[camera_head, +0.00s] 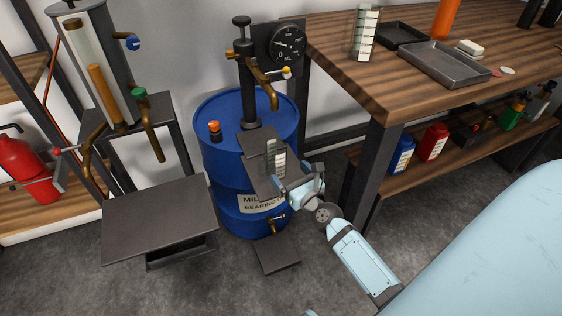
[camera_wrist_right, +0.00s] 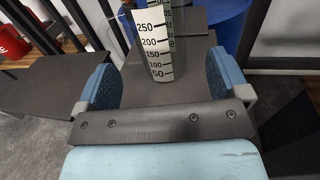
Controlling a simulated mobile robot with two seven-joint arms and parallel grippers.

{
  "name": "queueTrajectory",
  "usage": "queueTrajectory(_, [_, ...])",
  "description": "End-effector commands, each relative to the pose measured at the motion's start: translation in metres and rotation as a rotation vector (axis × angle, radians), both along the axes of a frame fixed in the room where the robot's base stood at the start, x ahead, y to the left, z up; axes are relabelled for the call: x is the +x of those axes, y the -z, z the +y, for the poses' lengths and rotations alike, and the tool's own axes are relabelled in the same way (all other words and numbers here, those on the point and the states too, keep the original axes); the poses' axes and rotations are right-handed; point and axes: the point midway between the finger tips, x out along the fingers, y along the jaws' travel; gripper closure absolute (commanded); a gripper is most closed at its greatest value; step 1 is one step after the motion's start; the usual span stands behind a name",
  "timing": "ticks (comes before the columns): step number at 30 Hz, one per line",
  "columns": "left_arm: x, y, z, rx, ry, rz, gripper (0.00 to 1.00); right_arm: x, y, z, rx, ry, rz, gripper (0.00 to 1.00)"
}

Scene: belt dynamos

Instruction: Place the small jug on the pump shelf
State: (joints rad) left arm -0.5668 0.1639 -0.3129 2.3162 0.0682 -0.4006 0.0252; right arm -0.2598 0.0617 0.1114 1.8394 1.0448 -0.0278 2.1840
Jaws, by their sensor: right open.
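The small jug (camera_head: 277,158) is clear with a white graduated scale. It stands upright on the dark pump shelf (camera_head: 252,140) in front of the blue drum. In the right wrist view the jug (camera_wrist_right: 158,48) shows its scale, with marks from 50 to 250, and its base appears to rest on the shelf. My right gripper (camera_head: 283,178) is open close to the jug. In the right wrist view its blue-padded fingers (camera_wrist_right: 163,78) lie to either side of the jug, with visible gaps. My left gripper is not in view.
The blue drum (camera_head: 222,170) carries a pump with a brass spout (camera_head: 268,88) and a dial (camera_head: 288,43) above the shelf. A larger jug (camera_head: 366,35) and a grey tray (camera_head: 445,66) stand on the wooden workbench at right. A lower dark platform (camera_head: 160,215) is at left.

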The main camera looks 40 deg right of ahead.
Motion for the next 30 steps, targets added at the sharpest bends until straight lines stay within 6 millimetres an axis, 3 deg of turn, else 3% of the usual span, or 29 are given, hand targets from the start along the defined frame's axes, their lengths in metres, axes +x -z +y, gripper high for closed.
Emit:
queueTrajectory(3, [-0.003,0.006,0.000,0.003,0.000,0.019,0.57,-0.023,0.000,0.002,0.000,-0.002,0.002,0.06])
queueTrajectory(10, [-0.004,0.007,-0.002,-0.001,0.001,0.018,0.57,-0.045,0.000,0.005,-0.014,-0.005,0.001,0.06])
queueTrajectory(14, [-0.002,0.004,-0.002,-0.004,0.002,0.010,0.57,-0.052,-0.006,0.023,-0.197,-0.054,0.012,0.06])
queueTrajectory(17, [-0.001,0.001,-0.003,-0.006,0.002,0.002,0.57,-0.060,-0.014,0.055,-0.528,-0.139,0.018,0.06])
queueTrajectory(24, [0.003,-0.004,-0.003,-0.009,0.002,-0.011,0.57,-0.099,-0.035,0.141,-1.597,-0.352,-0.088,0.06])
queueTrajectory(30, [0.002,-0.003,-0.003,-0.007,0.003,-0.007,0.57,-0.134,-0.053,0.189,-2.415,-0.422,-0.279,0.06])
